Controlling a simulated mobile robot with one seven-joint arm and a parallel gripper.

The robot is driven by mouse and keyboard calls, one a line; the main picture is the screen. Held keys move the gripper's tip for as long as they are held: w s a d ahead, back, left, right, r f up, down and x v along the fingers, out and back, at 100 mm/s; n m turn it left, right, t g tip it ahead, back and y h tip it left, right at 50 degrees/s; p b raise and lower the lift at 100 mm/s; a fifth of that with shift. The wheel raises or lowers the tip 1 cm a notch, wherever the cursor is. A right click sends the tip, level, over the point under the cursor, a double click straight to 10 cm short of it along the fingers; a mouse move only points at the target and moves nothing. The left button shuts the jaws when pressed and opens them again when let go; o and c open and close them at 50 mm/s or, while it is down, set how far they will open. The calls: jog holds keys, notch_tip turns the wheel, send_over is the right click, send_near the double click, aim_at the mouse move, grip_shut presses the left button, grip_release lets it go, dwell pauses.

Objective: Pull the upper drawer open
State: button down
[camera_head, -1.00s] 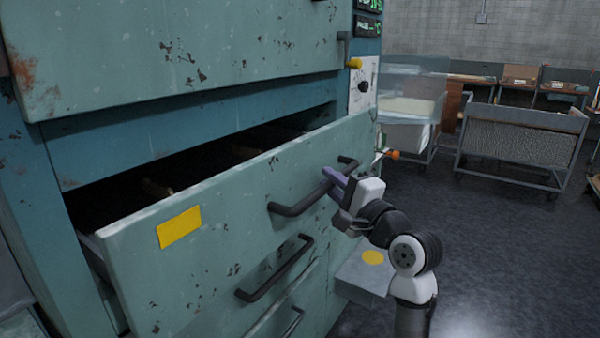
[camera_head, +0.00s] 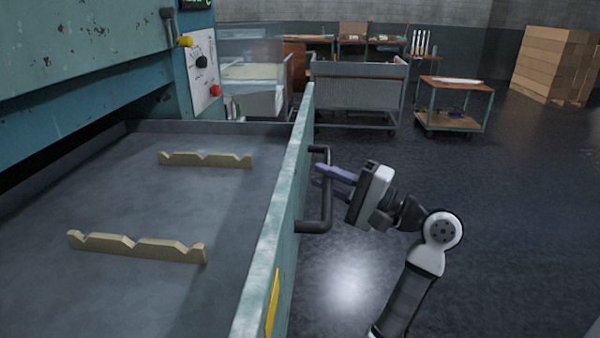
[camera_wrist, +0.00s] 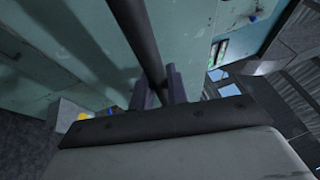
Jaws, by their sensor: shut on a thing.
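The upper drawer (camera_head: 180,185) is pulled well out of the teal cabinet (camera_head: 85,55). Its grey tray floor shows, with two notched tan supports, one nearer (camera_head: 140,248) and one farther (camera_head: 207,160). The dark bar handle (camera_head: 328,190) is on the outer side of the drawer front (camera_head: 285,225). My gripper (camera_head: 322,172) is shut on the handle near its far end. In the wrist view the handle bar (camera_wrist: 137,38) runs between the two fingers (camera_wrist: 158,88). The exact contact is partly hidden by the fingers.
A panel with knobs (camera_head: 203,70) is on the cabinet beyond the drawer. Grey carts (camera_head: 358,92), a small table (camera_head: 456,84) and stacked boxes (camera_head: 555,62) stand farther back. Dark floor (camera_head: 500,200) to the right is clear.

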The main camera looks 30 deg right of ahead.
jog(key=shift+s+d, duration=0.25)
jog(key=shift+d, duration=0.15)
jog(key=c, duration=1.4)
grip_release()
jog(key=shift+o, duration=0.2)
jog(key=b+v, duration=0.2)
jog(key=v, duration=1.1)
jog(key=shift+s+d+b, duration=0.2)
jog(key=shift+s+b, duration=0.15)
